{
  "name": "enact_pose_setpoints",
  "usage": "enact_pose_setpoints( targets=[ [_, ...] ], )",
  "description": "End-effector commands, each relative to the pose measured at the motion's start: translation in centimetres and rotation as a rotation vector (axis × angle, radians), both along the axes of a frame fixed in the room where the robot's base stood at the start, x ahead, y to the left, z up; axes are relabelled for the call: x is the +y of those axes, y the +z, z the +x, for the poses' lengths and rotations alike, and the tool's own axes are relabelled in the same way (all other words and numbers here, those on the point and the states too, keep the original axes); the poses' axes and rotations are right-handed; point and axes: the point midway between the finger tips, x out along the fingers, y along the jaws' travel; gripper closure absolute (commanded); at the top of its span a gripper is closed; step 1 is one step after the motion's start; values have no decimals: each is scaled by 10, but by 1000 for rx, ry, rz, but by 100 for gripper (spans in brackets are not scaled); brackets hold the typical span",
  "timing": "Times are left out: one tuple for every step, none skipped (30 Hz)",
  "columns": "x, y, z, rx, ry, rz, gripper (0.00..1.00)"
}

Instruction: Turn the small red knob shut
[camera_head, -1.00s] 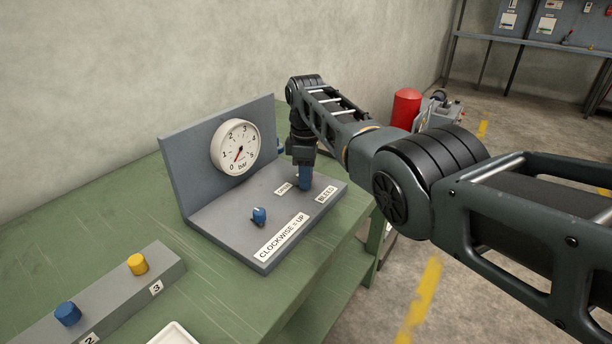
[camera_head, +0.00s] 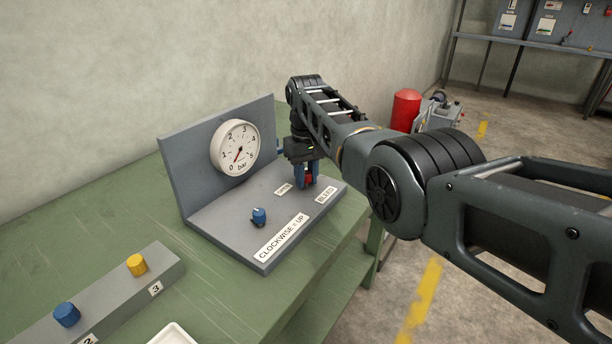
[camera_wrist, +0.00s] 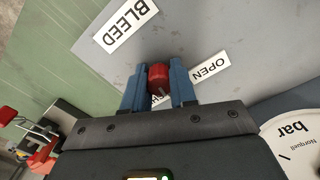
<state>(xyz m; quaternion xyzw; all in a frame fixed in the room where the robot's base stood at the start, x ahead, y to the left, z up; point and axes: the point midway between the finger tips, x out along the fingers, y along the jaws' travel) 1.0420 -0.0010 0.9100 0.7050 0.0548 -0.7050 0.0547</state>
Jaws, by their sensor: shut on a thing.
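The small red knob (camera_wrist: 158,76) stands on the grey panel base between the OPEN label (camera_wrist: 209,69) and the BLEED label (camera_wrist: 124,25). My gripper (camera_wrist: 160,88) points down at it, with one blue finger on each side, shut on the knob. In the head view the knob (camera_head: 308,179) shows as a little red between the blue fingers of my gripper (camera_head: 306,180). Another label beside the knob is mostly hidden by a finger.
A round gauge (camera_head: 235,147) on the upright plate reads near the low end of its scale. A blue knob (camera_head: 259,216) stands by the CLOCKWISE = UP label (camera_head: 283,237). A grey block (camera_head: 110,290) with a blue and a yellow knob lies at front left. The green bench is otherwise mostly clear.

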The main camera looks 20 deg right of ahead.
Motion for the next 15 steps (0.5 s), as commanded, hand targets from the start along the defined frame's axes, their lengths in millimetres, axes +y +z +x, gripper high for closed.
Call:
enact_pose_setpoints(
  targets=[
    [0, 0, 0, 0, -43, 0, 100],
    [0, 0, 0, 0, -71, 0, 100],
    [0, 0, 0, 0, -110, 0, 100],
    [0, 0, 0, 0, -138, 0, 100],
    [0, 0, 0, 0, -166, 0, 100],
    [0, 0, 0, 0, -205, 0, 100],
    [-1, 0, 0, 0, -233, 0, 100],
    [-1, 0, 0, 1, -261, 0, 100],
    [-1, 0, 0, 1, -299, -1, 100],
    [-1, 0, 0, 1, -327, -1, 100],
    [-1, 0, 0, 1, -355, 0, 100],
    [-1, 0, 0, 1, -394, 0, 100],
    [-1, 0, 0, 1, -421, 0, 100],
    [-1, 0, 0, 1, -449, 0, 100],
    [-1, 0, 0, 1, -486, 0, 100]
  ],
)
